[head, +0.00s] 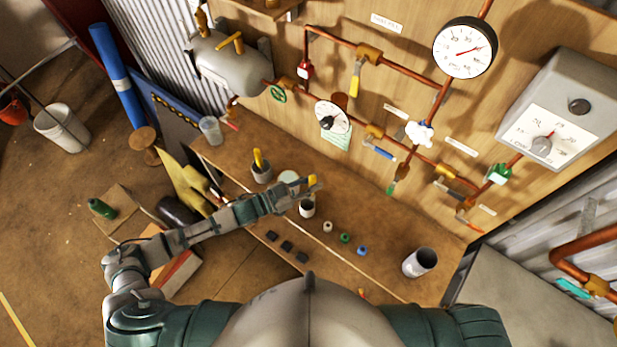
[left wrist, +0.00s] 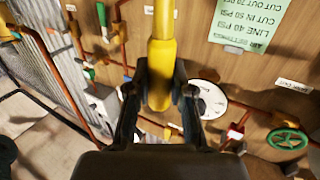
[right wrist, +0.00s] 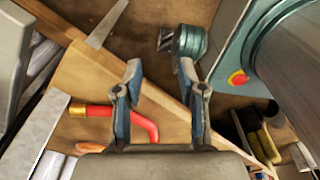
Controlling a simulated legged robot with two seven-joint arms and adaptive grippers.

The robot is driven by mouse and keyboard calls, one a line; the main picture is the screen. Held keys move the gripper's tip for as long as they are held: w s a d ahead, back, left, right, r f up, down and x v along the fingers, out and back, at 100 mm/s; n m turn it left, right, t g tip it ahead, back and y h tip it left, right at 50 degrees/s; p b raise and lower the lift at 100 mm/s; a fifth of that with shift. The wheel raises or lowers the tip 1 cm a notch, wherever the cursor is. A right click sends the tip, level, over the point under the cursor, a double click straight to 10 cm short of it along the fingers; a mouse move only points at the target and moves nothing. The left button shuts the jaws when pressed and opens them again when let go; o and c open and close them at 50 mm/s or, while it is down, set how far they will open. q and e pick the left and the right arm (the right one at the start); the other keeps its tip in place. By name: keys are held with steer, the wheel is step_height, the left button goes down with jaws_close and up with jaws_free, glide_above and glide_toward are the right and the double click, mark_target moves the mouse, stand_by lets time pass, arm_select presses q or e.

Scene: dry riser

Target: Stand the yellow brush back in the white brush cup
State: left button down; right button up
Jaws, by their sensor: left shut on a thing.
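The yellow brush (left wrist: 160,75) is between the fingers of my left gripper (left wrist: 160,98), which is shut on it. In the head view the brush's yellow end (head: 312,181) shows beside the left gripper (head: 291,194), above the bench. A white cup with a dark inside (head: 307,209) is on the bench just below the brush in the picture, and looks like the brush cup. The brush's lower end is hidden. My right gripper (right wrist: 160,78) shows only in its own wrist view, with its fingers apart and nothing between them.
A grey cup with a yellow thing in it (head: 261,173) is left of the white cup. Small caps (head: 345,238), dark blocks (head: 287,246) and a larger grey cylinder (head: 420,262) are on the bench. Copper pipes line the wall behind. A red bent handle (right wrist: 130,118) lies near my right gripper.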

arm_select(q)
steer(key=f+b, duration=0.2)
steer(key=f, duration=0.1)
steer(key=f+b, duration=0.2)
steer(key=f, duration=0.1)
steer(key=f+b, duration=0.2)
steer(key=f, duration=0.1)
steer(key=shift+w+a, duration=0.25)
steer(key=shift+a+f, duration=0.1)
steer(key=shift+f, duration=0.15)
steer(key=shift+a+f+b, duration=0.2)
steer(key=shift+a+b, duration=0.1)
steer(key=shift+a, duration=0.55)
steer(key=c, duration=1.4)
jaws_free()
steer(key=shift+d, duration=0.1)
steer(key=o, duration=0.4)
steer(key=shift+d, duration=0.2)
steer(key=shift+c, duration=0.2)
steer(key=shift+o, duration=0.5)
steer(key=shift+d, duration=0.45)
glide_toward(310, 196)
steer(key=shift+s+a+f, duration=0.2)
steer(key=shift+a+f, duration=0.7)
steer(key=shift+a, duration=0.05)
arm_select(e)
step_height(310, 196, down, 7)
steer(key=w, duration=0.1)
steer(key=shift+a, duration=0.4)
